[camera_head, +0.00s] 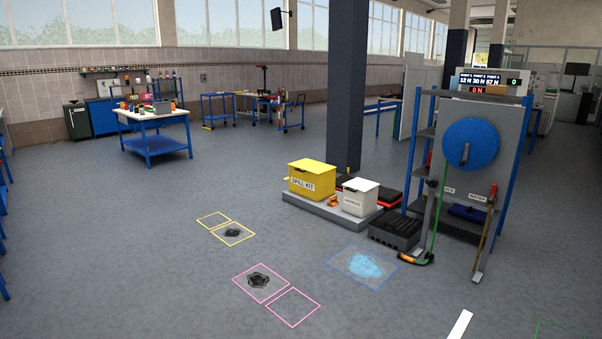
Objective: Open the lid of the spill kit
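The spill kit (311,181) is a yellow box with a white "SPILL KIT" label on its front. It stands on a low grey platform (318,212) at the foot of a dark column, right of the picture's middle. Its yellow lid (312,166) lies flat on top and looks closed. Neither of my grippers shows in the head view.
A white lidded bin (357,197) stands close right of the spill kit. A dark crate (394,231) and a rack with a blue disc (470,145) stand further right. Dark and blue spills lie in marked floor squares in front. Open floor lies left.

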